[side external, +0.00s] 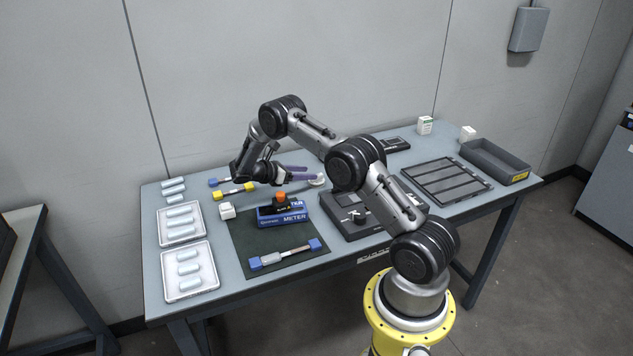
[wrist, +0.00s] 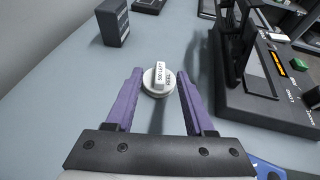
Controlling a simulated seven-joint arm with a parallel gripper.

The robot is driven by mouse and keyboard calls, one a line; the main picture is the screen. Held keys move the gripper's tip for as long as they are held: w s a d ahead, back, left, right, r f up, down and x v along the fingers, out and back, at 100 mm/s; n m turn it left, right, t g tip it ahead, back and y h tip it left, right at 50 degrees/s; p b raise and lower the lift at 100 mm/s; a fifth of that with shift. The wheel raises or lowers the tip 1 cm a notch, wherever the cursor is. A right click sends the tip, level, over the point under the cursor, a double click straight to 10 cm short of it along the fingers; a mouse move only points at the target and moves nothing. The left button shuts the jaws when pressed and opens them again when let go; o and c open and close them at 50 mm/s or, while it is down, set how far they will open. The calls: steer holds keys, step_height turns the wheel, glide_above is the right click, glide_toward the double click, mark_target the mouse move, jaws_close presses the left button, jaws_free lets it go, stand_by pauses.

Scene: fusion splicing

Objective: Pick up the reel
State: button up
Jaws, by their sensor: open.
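The reel (wrist: 157,79) is a small white round spool with a raised, labelled block across its top. In the wrist view it stands on the table just beyond and between my fingertips. In the side external view the reel (side external: 317,181) is a small white shape at the tips of my purple fingers. My gripper (wrist: 159,73) is open, with one purple finger to each side of the reel and nothing held. In the side external view my gripper (side external: 307,174) is low over the back middle of the table. I cannot tell whether either finger touches the reel.
A black splicing machine (wrist: 265,85) stands close to the right of my fingers. A dark box (wrist: 112,22) is at the upper left. In the side external view, a blue meter (side external: 283,216) and a dark mat (side external: 248,238) lie nearer the front, and white trays (side external: 163,262) lie left.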

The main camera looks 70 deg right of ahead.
mark_target(319, 174)
steer(key=shift+f+x, duration=0.15)
steer(key=shift+x, duration=1.4)
steer(key=shift+f+x, duration=0.15)
steer(key=shift+x, duration=1.4)
steer(key=shift+a, duration=0.1)
jaws_close()
